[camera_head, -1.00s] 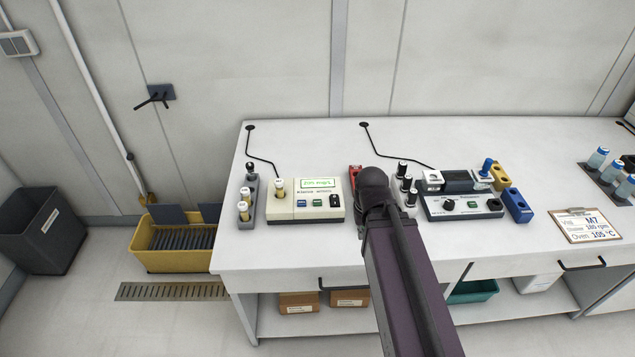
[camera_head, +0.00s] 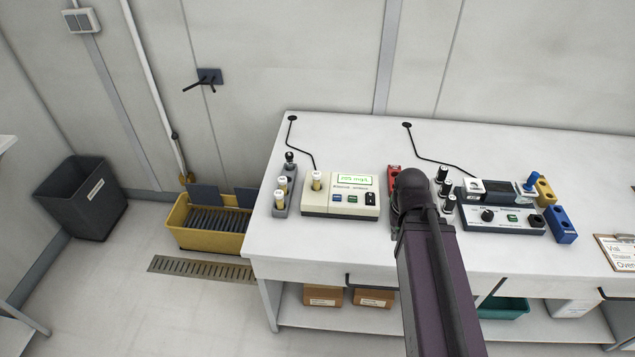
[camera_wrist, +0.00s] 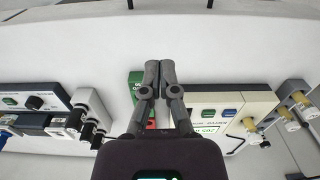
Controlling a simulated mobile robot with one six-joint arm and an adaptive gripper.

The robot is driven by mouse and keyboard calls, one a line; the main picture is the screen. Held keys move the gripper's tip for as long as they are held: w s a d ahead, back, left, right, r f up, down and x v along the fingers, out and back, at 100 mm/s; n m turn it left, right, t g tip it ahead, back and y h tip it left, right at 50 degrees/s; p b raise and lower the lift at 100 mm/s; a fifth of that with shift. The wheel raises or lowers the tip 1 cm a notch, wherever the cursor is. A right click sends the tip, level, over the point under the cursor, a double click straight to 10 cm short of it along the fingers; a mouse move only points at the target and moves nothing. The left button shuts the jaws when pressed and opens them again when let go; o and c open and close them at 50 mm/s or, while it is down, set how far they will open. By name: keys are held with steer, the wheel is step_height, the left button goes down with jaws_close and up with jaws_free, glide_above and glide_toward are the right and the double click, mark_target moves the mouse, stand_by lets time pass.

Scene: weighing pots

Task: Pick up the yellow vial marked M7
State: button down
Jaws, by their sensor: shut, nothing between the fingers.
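Two yellow vials with white caps, a nearer one (camera_head: 279,199) and a farther one (camera_head: 281,184), stand in the grey rack (camera_head: 293,202) at the bench's left end. A third yellow vial (camera_head: 316,182) stands in the cream instrument (camera_head: 341,198). I cannot read which is M7. In the wrist view, yellow vials (camera_wrist: 300,101) show at the right edge, and one (camera_wrist: 250,126) is at the cream instrument. My gripper (camera_wrist: 159,66) is shut and empty over the bench, to the side of the cream instrument. My arm hides it in the head view.
A red block (camera_head: 394,177) is partly hidden by my arm. Black vials (camera_head: 445,190) and a dark blue instrument (camera_head: 502,216) stand right of it, with yellow and blue blocks (camera_head: 561,225) beyond. The bench front (camera_head: 330,240) is clear. A yellow bin (camera_head: 205,237) stands on the floor.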

stand_by(0.4)
steer(key=c, duration=0.7)
jaws_free()
steer(key=o, duration=0.3)
steer(key=shift+w+a+f, duration=0.15)
steer(key=shift+w, duration=0.1)
steer(key=shift+o, duration=0.5)
steer(key=w+a+f+m+t+h+b, duration=0.1)
steer(key=w+a+f+m+h+b, duration=0.1)
steer(key=w, duration=0.3)
steer(key=shift+a+f+h+b, duration=0.25)
steer(key=shift+a+h+b, duration=0.35)
steer(key=shift+a+b, duration=0.25)
steer(key=w+a+r+m+t+h+b, duration=0.1)
steer(key=w+a+t+b, duration=0.3)
steer(key=a, duration=0.9)
steer(key=w+a+r+m+t+h+b, duration=0.1)
steer(key=w+a+m+t+h+b, duration=0.2)
steer(key=a, duration=1)
steer(key=w+m+t+b, duration=0.1)
steer(key=w+t, duration=0.2)
steer(key=shift+h+b, duration=0.4)
steer(key=shift+w+f, duration=0.1)
